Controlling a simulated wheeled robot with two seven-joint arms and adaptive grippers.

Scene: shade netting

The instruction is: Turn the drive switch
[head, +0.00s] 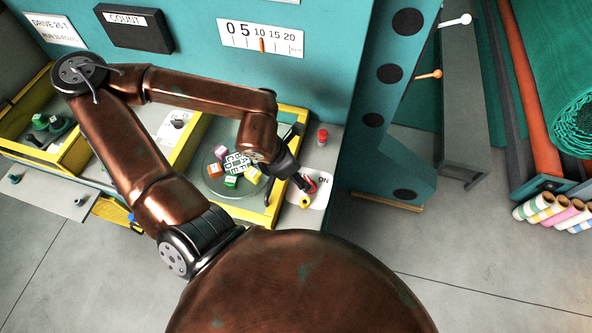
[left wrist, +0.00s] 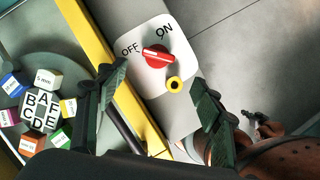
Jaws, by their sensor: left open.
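The red drive switch (left wrist: 157,56) sits on a white plate (left wrist: 130,66) marked OFF and ON in the left wrist view. One end of its handle lies towards the OFF lettering. In the head view the switch (head: 311,185) is partly hidden by my left gripper (head: 288,189), which is close above it. In the left wrist view my left gripper (left wrist: 160,76) is open and empty, with one finger on each side of the switch. I cannot tell whether a finger touches it.
A yellow ringed knob (left wrist: 174,84) stands close beside the switch. A red-capped item (head: 322,136) stands behind it. A yellow-framed tray (head: 273,207) holds a round dish with several coloured cubes. A teal upright (head: 372,150) rises at the right. Grey floor (head: 440,230) lies open beyond.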

